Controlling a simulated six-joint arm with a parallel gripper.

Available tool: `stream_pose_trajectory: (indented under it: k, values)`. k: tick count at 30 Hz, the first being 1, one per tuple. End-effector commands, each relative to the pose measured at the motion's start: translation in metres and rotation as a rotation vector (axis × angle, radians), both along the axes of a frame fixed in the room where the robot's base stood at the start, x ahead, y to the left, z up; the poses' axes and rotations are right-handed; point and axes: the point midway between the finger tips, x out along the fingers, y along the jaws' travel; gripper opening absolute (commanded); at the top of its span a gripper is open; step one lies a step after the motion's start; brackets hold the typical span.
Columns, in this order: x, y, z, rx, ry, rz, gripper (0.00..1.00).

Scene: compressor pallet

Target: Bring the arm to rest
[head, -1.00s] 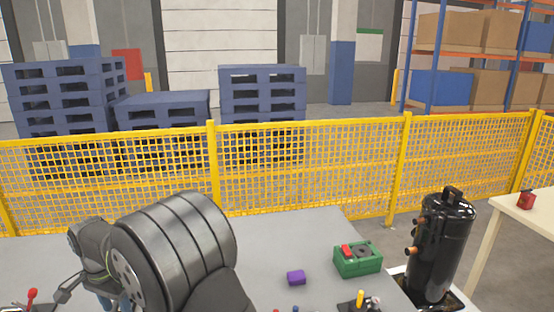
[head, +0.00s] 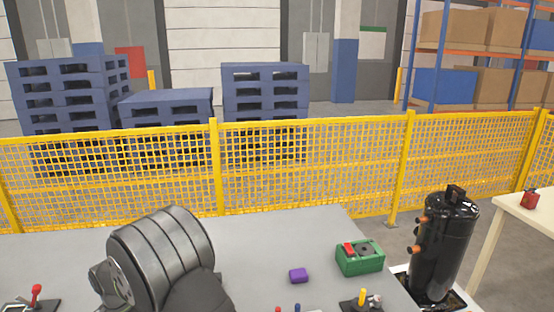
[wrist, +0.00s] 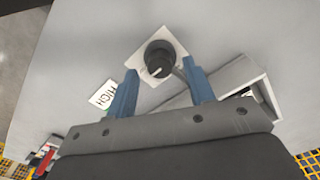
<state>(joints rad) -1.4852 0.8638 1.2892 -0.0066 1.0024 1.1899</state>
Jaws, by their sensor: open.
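My gripper (wrist: 160,68) shows in the wrist view with its two blue fingers apart and nothing held between them. Beyond the fingertips is a black knob (wrist: 158,58) with a pale pointer, on a white square plate (wrist: 177,40). I cannot tell how far the fingers are from the knob. In the head view my large dark arm link stands at the lower left and the fingers are not visible there.
A card marked HIGH (wrist: 103,95) lies beside the left finger. On the grey table (head: 255,240) are a purple block (head: 298,275), a green box (head: 360,262), a red-handled lever (head: 35,293) and a yellow-handled one (head: 363,297). A black compressor (head: 443,245) stands right; yellow fencing (head: 300,165) runs behind.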

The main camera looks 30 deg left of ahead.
Motion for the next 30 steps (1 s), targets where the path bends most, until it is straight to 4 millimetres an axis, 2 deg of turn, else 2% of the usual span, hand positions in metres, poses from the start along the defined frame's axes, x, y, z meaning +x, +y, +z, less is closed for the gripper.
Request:
stream_pose_trajectory:
  k: [2,30]
  values:
    - [0.0001,-0.0013,-0.0180,-0.004,0.001,0.000,0.48]
    - [0.0000,-0.0009,-0.0145,0.000,0.000,0.759,0.48]
